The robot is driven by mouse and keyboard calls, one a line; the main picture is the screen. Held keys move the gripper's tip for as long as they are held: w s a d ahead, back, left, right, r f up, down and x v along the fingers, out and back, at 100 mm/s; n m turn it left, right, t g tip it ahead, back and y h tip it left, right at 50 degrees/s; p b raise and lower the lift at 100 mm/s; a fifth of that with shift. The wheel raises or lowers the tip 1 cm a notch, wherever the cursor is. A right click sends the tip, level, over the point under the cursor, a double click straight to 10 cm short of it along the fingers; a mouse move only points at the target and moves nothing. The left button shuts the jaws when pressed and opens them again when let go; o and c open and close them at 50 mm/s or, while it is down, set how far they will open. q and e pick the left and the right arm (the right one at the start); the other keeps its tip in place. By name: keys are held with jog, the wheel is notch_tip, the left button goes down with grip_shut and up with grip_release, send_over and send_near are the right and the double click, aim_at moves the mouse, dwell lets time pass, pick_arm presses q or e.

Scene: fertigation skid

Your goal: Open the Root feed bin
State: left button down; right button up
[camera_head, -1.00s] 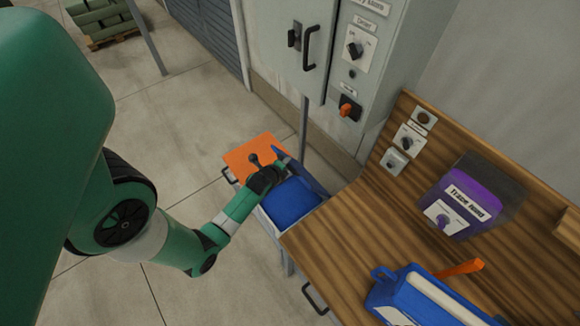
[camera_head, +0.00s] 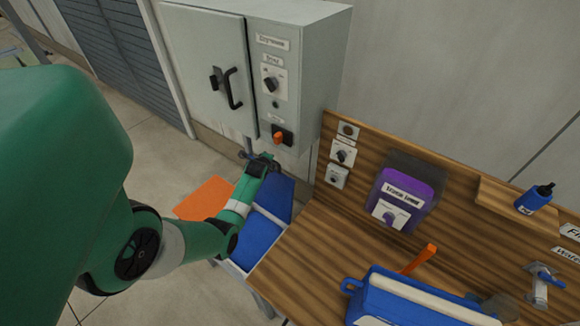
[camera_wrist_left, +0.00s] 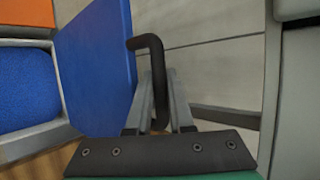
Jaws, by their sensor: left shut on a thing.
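A bin with a white rim (camera_head: 232,267) stands left of the wooden bench, with blue contents (camera_head: 256,238) showing inside. Its blue lid (camera_head: 276,197) stands raised, roughly upright; it also shows in the left wrist view (camera_wrist_left: 100,65). No label on the bin can be read. My left gripper (camera_head: 262,163) is shut on the black bent handle (camera_wrist_left: 154,60) on the lid's face. In the left wrist view the handle lies between the two grey fingers (camera_wrist_left: 160,108). My right gripper is not in view.
An orange lid or panel (camera_head: 203,198) lies left of the bin. A grey cabinet (camera_head: 210,65) with switches stands close behind my gripper.

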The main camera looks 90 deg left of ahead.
pick_arm(q)
jog(key=shift+w, duration=0.1)
dwell(0.3)
jog(key=c, duration=0.8)
grip_release()
jog(key=shift+a, duration=0.1)
jog(key=p+v, duration=0.4)
jog(key=v, duration=0.7)
jog(key=shift+d+r+p, duration=0.25)
jog(key=shift+p, duration=0.1)
